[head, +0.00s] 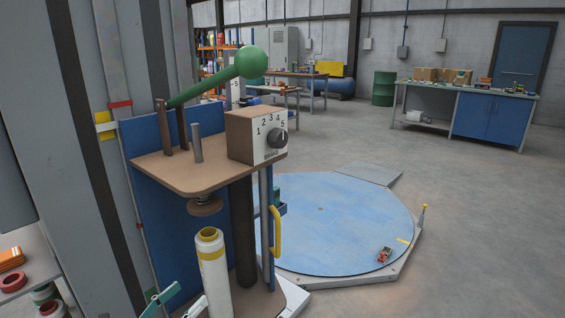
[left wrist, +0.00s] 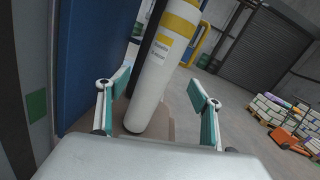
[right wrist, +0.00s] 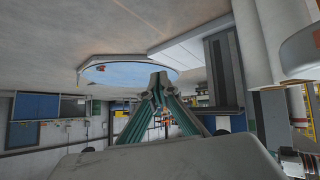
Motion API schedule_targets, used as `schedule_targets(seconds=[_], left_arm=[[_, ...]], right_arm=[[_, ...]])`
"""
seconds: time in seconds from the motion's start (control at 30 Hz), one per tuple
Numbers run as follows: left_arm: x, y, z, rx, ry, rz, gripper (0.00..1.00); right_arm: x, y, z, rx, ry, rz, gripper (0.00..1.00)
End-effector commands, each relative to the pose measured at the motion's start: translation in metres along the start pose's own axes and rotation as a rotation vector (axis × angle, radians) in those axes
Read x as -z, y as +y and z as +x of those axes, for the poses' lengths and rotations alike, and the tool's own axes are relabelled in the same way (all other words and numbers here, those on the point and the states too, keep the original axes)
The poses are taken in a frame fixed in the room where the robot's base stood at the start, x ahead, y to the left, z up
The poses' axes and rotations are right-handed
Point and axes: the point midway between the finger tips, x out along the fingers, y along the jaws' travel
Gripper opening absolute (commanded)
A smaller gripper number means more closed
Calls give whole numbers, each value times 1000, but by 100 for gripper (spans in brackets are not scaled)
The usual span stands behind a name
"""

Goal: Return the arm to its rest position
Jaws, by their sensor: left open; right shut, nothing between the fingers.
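My left gripper (head: 181,304) is at the bottom edge of the head view, just left of the lower part of a white film roll with yellow bands (head: 213,270). In the left wrist view its fingers (left wrist: 160,90) are spread open. The roll (left wrist: 163,75) shows in the gap between them, upright on a brown base; I cannot tell whether any finger touches it. My right gripper (right wrist: 158,85) shows only in the right wrist view. Its fingers meet at the tips with nothing between them. Its arm is out of the head view.
A brown shelf (head: 190,165) with a numbered dial box (head: 256,135) and a green-knobbed lever (head: 215,85) stands above the roll. A yellow handle (head: 275,232) is to its right. A blue turntable (head: 335,225) lies behind. Open floor (head: 470,220) is at the right.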

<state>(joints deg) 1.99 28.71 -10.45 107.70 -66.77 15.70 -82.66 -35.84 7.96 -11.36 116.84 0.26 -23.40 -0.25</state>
Motion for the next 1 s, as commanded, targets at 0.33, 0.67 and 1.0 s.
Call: schedule_targets(seconds=[0.33, 0.67, 1.0], left_arm=[[58, -27, -71, -294, -90, -1217, 65], [170, -102, -183, -793, -333, -2445, 65], [198, -134, -214, -956, -450, -2727, 65]], right_arm=[[46, 9, -16, -9, 55, 7, 0], [70, 9, -32, -1, 70, 25, 0], [70, 8, -34, 2, 68, 30, 0]])
